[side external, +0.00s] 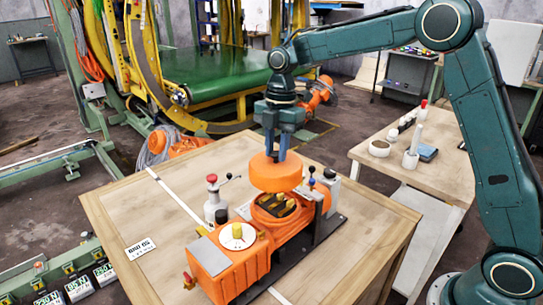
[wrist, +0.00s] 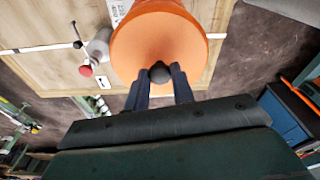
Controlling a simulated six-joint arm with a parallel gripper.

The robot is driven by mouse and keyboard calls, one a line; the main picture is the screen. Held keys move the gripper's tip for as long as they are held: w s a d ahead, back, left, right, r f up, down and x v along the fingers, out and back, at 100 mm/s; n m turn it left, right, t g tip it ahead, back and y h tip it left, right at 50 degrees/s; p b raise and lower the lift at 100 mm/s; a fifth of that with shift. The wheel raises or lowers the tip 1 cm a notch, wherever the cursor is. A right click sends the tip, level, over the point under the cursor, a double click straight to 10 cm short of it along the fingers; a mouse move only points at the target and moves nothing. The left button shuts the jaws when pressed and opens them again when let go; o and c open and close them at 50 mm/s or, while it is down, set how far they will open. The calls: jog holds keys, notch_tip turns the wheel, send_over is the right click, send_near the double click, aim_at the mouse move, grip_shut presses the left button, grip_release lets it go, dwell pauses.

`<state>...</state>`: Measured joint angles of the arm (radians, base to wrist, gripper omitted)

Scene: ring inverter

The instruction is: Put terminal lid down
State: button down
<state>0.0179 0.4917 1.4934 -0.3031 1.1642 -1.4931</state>
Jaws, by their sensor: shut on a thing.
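The terminal lid (side external: 276,172) is a round orange cap. My gripper (side external: 275,155) is shut on the dark knob on top of it. In the side external view the lid is just above the open round terminal housing (side external: 275,207) of the orange motor unit (side external: 235,262). Yellow and dark parts show inside the housing's opening. I cannot tell whether the lid's far edge touches the housing. In the wrist view the lid (wrist: 160,45) fills the top middle, its dark knob (wrist: 160,72) between my two fingers, and hides the housing below.
The unit sits on a dark base plate on a wooden table (side external: 130,215). A red-topped clamp (side external: 213,195) stands left of the housing, and another clamp (side external: 329,185) stands right. A white disc (side external: 237,236) is on the unit's front. A side table (side external: 440,155) stands at right.

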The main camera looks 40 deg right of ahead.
aim_at(292, 160)
jog(key=m, duration=0.4)
jog(key=f+m, duration=0.1)
jog(key=m, duration=0.1)
jog(key=shift+s+d+t, duration=0.2)
jog(key=shift+t, duration=0.1)
jog(key=m, duration=0.6)
jog(key=shift+s+d+f+t+h, duration=0.25)
jog(key=shift+d+f+t+h, duration=0.05)
jog(key=shift+d+f, duration=0.1)
jog(key=m, duration=0.4)
jog(key=d+m, duration=0.1)
jog(key=shift+s+f+m+h, duration=0.3)
jog(key=shift+f+m, duration=0.1)
jog(key=m, duration=0.3)
jog(key=d+m, duration=0.1)
jog(key=m, duration=0.1)
jog(key=shift+s+f+m+h, duration=0.3)
jog(key=shift+s+f, duration=0.05)
jog(key=shift+d, duration=0.1)
